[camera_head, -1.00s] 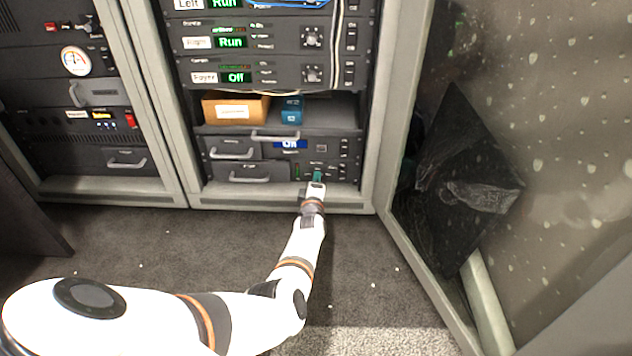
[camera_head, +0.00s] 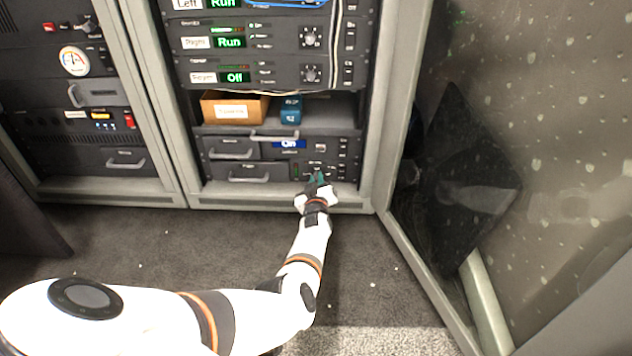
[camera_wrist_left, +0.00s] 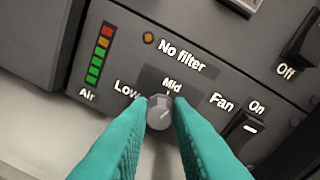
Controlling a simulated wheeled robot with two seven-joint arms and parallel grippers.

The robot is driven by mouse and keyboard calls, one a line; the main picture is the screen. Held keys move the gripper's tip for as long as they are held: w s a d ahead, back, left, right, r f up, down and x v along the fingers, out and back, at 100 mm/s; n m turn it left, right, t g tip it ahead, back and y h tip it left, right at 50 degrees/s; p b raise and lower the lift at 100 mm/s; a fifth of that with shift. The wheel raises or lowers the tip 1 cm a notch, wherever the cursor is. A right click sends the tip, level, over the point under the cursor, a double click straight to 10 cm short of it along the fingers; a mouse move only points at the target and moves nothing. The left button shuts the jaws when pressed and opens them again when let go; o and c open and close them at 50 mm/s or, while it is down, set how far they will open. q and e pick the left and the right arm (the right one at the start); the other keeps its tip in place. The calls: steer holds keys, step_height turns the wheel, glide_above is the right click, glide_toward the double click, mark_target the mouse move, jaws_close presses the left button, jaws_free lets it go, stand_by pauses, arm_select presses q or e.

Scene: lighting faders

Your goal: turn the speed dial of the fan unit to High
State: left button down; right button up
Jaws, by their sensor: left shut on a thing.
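The fan unit (camera_wrist_left: 215,75) is a dark panel low in the middle rack; it also shows in the head view (camera_head: 343,172). Its small grey speed dial (camera_wrist_left: 159,113) sits between the teal fingertips of my left gripper (camera_wrist_left: 160,122), which is shut on it. The dial's pale mark appears to point up near the Mid label (camera_wrist_left: 168,84). The Low label (camera_wrist_left: 126,88) is to its left. No High label shows; the left gripper's fingers cover part of the panel. In the head view my left gripper (camera_head: 317,180) reaches the panel and hides the dial. My right gripper is not in view.
Beside the dial are a Fan rocker switch (camera_wrist_left: 244,129) under an On label, an amber lamp (camera_wrist_left: 148,38) by "No filter", and an Air level bar (camera_wrist_left: 101,53). A drawer handle (camera_head: 249,179) is left of the gripper. A glass door (camera_head: 470,150) stands open at right.

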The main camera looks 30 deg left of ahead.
arm_select(q)
steer(key=m, duration=0.3)
steer(key=shift+d+f+m, duration=0.1)
steer(key=shift+d+m, duration=0.05)
steer(key=shift+m, duration=0.15)
steer(key=m+b, duration=0.1)
steer(key=m, duration=0.2)
steer(key=shift+y, duration=0.3)
steer(key=m, duration=0.3)
steer(key=shift+w+f+m+b, duration=0.1)
steer(key=shift+m+b, duration=0.25)
steer(key=shift+m, duration=0.05)
steer(key=shift+d+m+y+b, duration=0.1)
steer(key=shift+m+y+b, duration=0.25)
steer(key=shift+m, duration=1.25)
steer(key=c, duration=1.3)
jaws_free()
